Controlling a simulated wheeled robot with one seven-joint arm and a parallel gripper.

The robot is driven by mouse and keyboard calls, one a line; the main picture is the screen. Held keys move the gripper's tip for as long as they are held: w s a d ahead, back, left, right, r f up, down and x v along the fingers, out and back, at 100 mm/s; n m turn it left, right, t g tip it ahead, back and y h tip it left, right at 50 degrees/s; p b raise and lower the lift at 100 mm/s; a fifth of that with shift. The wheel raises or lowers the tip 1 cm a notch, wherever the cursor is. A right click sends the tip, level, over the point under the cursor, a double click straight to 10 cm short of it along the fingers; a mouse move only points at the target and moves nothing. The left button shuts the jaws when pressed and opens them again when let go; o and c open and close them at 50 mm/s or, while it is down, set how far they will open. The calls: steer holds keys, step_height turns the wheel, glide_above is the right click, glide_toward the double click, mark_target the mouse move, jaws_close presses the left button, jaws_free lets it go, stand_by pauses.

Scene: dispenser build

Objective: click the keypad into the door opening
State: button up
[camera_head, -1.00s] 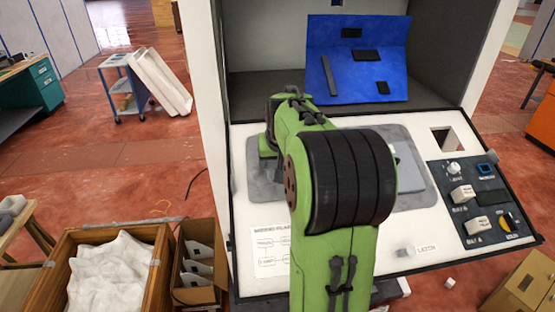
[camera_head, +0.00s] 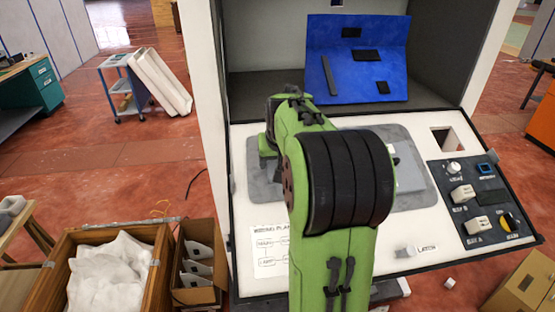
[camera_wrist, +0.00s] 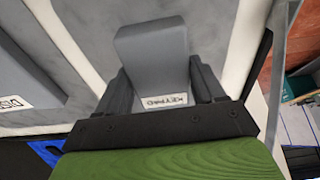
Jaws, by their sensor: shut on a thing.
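The keypad (camera_wrist: 153,55) is a grey block with a white "KEYPAD" label, upside down in the wrist view. My gripper (camera_wrist: 160,82) is shut on it, with a dark finger on each side. A grey surface with white strips lies beyond the keypad. A grey piece with a label starting "DIS" (camera_wrist: 25,75) shows at the left. I cannot make out the door opening, or whether the keypad touches anything. In the head view my green arm hides the gripper, the keypad and the middle of the grey mat (camera_head: 265,187). A pale plate (camera_head: 408,170) shows partly on the mat.
The white sloped worktop (camera_head: 240,140) carries a dark control panel (camera_head: 480,185) at right and a square hole (camera_head: 445,139) above it. A latch knob (camera_head: 405,251) sits at the front. A blue board (camera_head: 345,75) with dark parts stands behind. Bins (camera_head: 195,265) stand at left.

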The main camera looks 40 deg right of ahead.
steer(key=shift+w+f, duration=0.1)
steer(key=shift+f, duration=0.2)
stand_by(0.6)
steer(key=o, duration=1.2)
steer(key=shift+o, duration=0.4)
steer(key=shift+r, duration=0.1)
steer(key=shift+p+v, duration=1.25)
steer(key=shift+v, duration=1.7)
